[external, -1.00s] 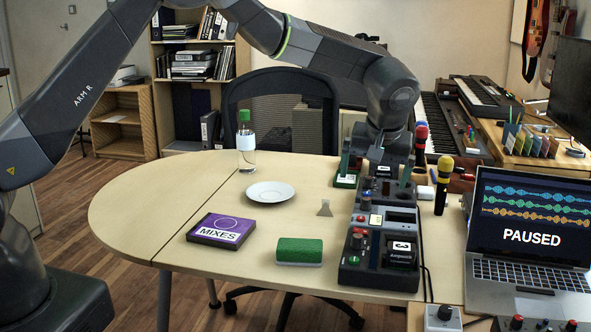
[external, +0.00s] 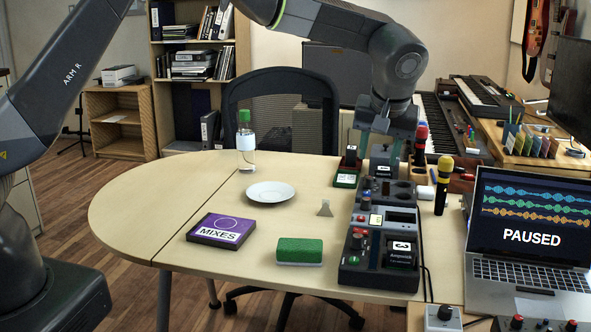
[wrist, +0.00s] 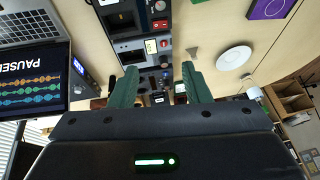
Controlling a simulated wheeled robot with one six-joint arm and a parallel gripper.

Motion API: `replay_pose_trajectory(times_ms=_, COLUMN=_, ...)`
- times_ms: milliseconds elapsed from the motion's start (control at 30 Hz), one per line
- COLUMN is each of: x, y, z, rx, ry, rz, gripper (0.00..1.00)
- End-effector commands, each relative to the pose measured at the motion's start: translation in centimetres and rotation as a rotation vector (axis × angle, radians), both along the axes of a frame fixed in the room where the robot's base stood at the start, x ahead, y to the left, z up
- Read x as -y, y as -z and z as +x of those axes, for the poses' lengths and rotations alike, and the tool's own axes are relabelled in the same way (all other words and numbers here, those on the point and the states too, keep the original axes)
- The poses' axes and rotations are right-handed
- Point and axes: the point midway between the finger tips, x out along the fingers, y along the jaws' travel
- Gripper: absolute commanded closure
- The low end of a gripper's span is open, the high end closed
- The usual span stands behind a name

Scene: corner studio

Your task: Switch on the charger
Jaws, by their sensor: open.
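A long black unit, which looks like the charger (external: 352,276), lies on the right side of the table, with knobs, buttons and a small display. A black block labelled 3, Ampwick (external: 400,254), sits in its near part. Another labelled block (external: 381,170) stands at its far end. The wrist view shows a red switch (wrist: 161,24) on a dark panel; I cannot tell its position. My gripper (external: 378,152) is open above the far end of the unit, apart from it. Its green fingers (wrist: 157,78) are spread with nothing between them.
A green-edged block (external: 345,181) and a dark, red-topped piece stand left of the unit's far end. A green sponge (external: 299,251), purple box (external: 221,230) and plate (external: 270,192) lie left.

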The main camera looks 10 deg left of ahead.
Motion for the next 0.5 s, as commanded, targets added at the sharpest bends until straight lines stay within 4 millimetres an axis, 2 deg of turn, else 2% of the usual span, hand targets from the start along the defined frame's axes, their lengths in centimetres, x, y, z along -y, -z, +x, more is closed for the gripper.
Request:
replay_pose_trajectory(times_ms=33, x=-0.1, y=0.3, z=0.0, rx=-0.009, ry=0.005, rz=0.001, gripper=0.67)
replay_pose_trajectory(times_ms=200, x=-0.9, y=2.3, z=-0.3, rx=-0.091, ry=0.084, rz=0.01, gripper=1.0)
replay_pose_trajectory(times_ms=500, x=-2.8, y=6.8, z=-1.4, rx=-0.328, ry=0.373, rz=-0.04, gripper=1.0)
